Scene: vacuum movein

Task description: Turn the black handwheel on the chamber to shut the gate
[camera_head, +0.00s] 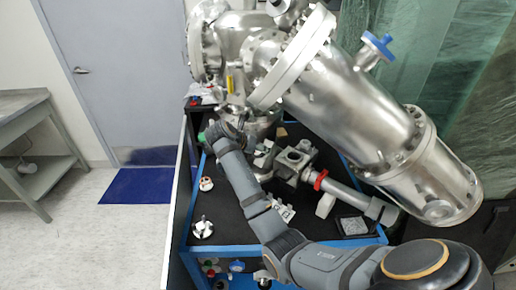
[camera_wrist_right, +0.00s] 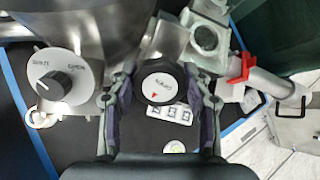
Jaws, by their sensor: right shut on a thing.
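In the head view my right gripper (camera_head: 217,130) is at the far end of my arm, near the base of the steel chamber (camera_head: 345,95), and the handwheel is hidden there. A white dial (camera_wrist_right: 62,82) with a black pointer sits left of the handwheel; its end labels look like shut and open. My left gripper is out of view.
A small counter (camera_wrist_right: 170,113) sits just below the handwheel. A pipe with a red clamp (camera_head: 320,180) lies to the right on the blue-framed cart (camera_head: 240,249). Small fittings (camera_head: 203,229) stand on the black top.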

